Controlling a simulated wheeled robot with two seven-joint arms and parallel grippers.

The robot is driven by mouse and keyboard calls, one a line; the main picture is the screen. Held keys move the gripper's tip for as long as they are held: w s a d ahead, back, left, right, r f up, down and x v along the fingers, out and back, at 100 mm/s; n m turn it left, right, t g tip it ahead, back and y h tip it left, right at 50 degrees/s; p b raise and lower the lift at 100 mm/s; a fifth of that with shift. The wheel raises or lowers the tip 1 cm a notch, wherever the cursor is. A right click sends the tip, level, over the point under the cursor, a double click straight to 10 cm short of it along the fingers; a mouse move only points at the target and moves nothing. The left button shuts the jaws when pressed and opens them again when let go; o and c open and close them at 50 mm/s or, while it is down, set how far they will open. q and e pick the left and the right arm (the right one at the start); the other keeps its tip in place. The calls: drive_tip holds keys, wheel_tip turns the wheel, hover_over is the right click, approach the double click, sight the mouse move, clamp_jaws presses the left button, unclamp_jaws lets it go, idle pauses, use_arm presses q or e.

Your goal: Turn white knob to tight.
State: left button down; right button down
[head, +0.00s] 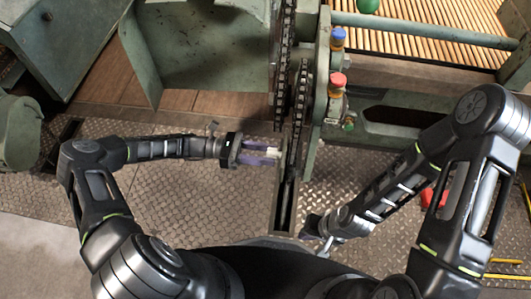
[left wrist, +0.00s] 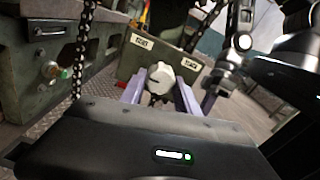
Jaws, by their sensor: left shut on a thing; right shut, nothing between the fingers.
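The white knob (left wrist: 160,80) sits on the face of a green box (left wrist: 128,62) in the left wrist view, with a dark mark on its front. Two white labels flank it, a left one (left wrist: 141,41) and a right one (left wrist: 190,64); their print is too small to read surely. My left gripper (left wrist: 161,86) is shut on the knob, one pale purple finger on each side. My right gripper (head: 321,240) is shut and empty, low near the centre.
Dark chains (head: 297,95) hang beside the green frame. Blue (head: 338,38) and red (head: 337,80) capped items stand right of it. A green hopper (head: 205,50) is above my left arm. Patterned metal flooring (head: 215,200) is open below. A red object (head: 434,198) lies behind my right arm.

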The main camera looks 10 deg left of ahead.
use_arm(q)
drive_tip(key=shift+m, duration=0.3)
use_arm(e)
drive_tip(key=shift+f, duration=0.2)
use_arm(q)
drive_tip(key=shift+r+m+b, duration=0.2)
drive_tip(key=shift+m+b, duration=6.35)
drive_tip(key=shift+m, duration=11.15)
use_arm(e)
wheel_tip(320, 180, down, 13)
drive_tip(key=w+d, duration=0.1)
drive_tip(key=w, duration=0.1)
drive_tip(key=shift+w+d+t, duration=0.3)
drive_tip(key=shift+w, duration=0.05)
drive_tip(key=shift+h, duration=0.3)
use_arm(q)
drive_tip(key=c, duration=0.9)
unclamp_jaws()
drive_tip(key=shift+r, duration=0.1)
